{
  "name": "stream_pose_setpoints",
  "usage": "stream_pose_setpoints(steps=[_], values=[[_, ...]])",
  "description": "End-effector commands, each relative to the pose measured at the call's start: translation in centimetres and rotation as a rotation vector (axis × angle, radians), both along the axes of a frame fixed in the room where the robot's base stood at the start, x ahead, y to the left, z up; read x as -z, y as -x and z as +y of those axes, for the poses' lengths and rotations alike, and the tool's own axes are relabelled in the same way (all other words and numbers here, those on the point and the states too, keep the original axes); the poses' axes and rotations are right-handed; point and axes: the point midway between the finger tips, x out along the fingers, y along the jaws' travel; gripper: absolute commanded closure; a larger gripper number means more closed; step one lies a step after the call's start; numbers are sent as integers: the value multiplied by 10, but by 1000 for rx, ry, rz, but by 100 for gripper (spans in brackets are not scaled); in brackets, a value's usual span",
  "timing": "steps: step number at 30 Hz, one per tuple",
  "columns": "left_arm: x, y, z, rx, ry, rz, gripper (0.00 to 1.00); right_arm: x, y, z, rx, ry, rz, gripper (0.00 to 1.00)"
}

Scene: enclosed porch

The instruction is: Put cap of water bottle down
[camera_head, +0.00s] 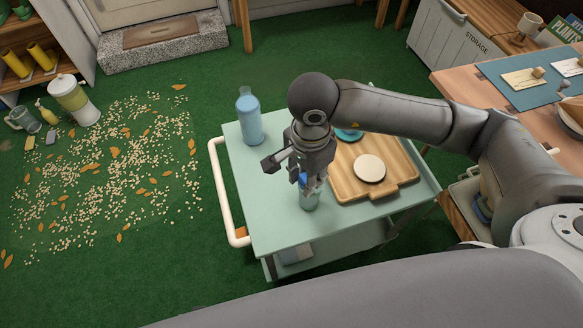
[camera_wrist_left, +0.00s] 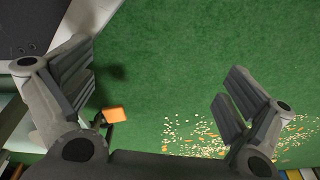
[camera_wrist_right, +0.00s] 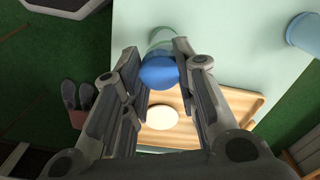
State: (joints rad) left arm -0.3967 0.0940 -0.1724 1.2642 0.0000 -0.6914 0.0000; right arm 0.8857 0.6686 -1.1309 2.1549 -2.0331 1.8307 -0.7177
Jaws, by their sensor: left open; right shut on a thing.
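My right gripper (camera_head: 308,182) is over the pale green cart top (camera_head: 270,215), pointing down, with a blue cap (camera_head: 303,179) between its fingers. In the right wrist view the cap (camera_wrist_right: 158,72) shows as a round blue top between the fingertips of the right gripper (camera_wrist_right: 160,70). A pale green, translucent vessel (camera_head: 309,199) stands just below the cap; I cannot tell whether they touch. A blue bottle (camera_head: 249,118) with a paler neck stands upright at the cart's far left; it also shows in the right wrist view (camera_wrist_right: 304,33). My left gripper (camera_wrist_left: 160,100) is open and empty over green floor.
A wooden board (camera_head: 345,181) on the cart's right side holds a cream disc (camera_head: 369,168) and a blue round item (camera_head: 348,134). A white handle (camera_head: 221,190) runs along the cart's left edge. Free cart top lies left of the gripper. A wooden table (camera_head: 470,85) stands right.

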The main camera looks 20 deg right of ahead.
Motion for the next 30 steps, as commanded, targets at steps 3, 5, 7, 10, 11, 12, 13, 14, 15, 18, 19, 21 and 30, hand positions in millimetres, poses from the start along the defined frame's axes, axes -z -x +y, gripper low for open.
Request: stream_pose_setpoints(steps=[3,5,7,10,11,12,13,14,15,18,19,21,30], values=[[0,-2,0,0,0,-2,0,8,-7,-1,29,-1,1,100],[-1,-2,0,-1,1,-2,0,12,-16,-2,32,-1,1,100],[-2,-3,0,-1,1,-3,0,18,-30,-4,33,0,2,100],[-2,-4,-1,-1,1,-4,0,27,-51,-7,32,-1,2,100],[-3,-4,-1,-1,1,-4,0,30,-57,-8,31,0,2,100],[-3,-5,-1,-1,1,-4,0,33,-65,-9,30,0,2,100],[-4,-5,-1,-1,0,-4,0,36,-71,-10,30,-1,1,100],[-4,-6,-1,-1,0,-4,0,39,-77,-10,29,-2,1,100],[-5,-7,-1,-1,0,-5,0,42,-84,-12,29,-1,1,100],[-9,-11,-2,-2,1,-10,0,59,-100,-14,28,-1,4,100],[-11,-13,-2,-3,2,-12,0,65,-104,-15,29,0,4,100],[-14,-16,-2,-3,1,-14,0,76,-114,-15,28,-2,3,100],[-25,-24,-4,-5,3,-19,0,98,-133,-19,24,-1,0,100]])
